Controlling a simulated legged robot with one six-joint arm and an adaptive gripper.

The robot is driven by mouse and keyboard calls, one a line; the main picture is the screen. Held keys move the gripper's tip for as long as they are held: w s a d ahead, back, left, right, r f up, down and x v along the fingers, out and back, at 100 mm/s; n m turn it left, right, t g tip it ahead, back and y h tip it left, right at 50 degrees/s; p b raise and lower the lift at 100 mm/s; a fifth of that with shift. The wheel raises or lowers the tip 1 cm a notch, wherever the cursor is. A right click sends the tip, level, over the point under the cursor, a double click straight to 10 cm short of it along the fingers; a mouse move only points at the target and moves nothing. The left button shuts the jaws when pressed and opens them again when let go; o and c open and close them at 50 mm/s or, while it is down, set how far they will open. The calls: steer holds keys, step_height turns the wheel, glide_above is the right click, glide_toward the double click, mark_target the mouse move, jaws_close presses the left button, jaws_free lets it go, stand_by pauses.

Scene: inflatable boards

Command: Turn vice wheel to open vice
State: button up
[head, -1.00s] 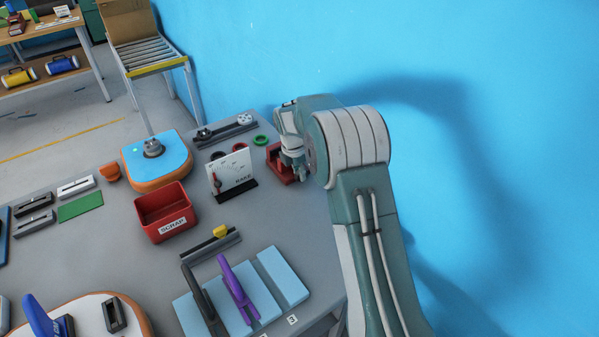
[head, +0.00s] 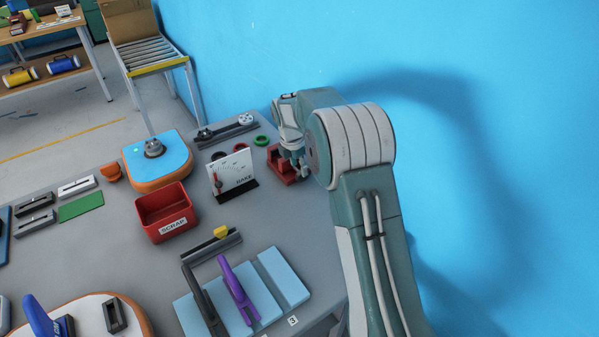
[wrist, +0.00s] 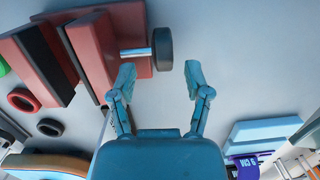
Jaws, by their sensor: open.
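The red vice (head: 278,166) stands at the back right of the grey bench, partly hidden by my arm in the head view. In the wrist view the vice (wrist: 95,58) shows its red body, dark jaw blocks and a bright metal shaft. The dark round vice wheel (wrist: 162,49) is on the end of that shaft. My gripper (wrist: 160,76) is open, its two fingers apart and empty. In the picture the wheel is just past the fingertips, nearer the left one; I see no contact. In the head view the gripper (head: 299,166) is beside the vice.
A white board on a dark stand (head: 234,172) and a green ring (head: 262,140) are left of the vice. A red scrap bin (head: 150,208) stands farther left. The blue wall (head: 480,120) rises close behind and right of my arm. Bare bench lies in front of the vice.

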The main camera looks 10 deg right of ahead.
step_height(320, 180, up, 9)
steer(key=a, duration=0.1)
steer(key=shift+a, duration=0.2)
steer(key=shift+g+y, duration=0.3)
steer(key=shift+y, duration=0.4)
steer(key=f, duration=0.4)
steer(key=d+f, duration=0.1)
steer(key=f, duration=0.6)
steer(key=shift+d+f, duration=0.35)
steer(key=shift+d, duration=0.05)
jaws_close()
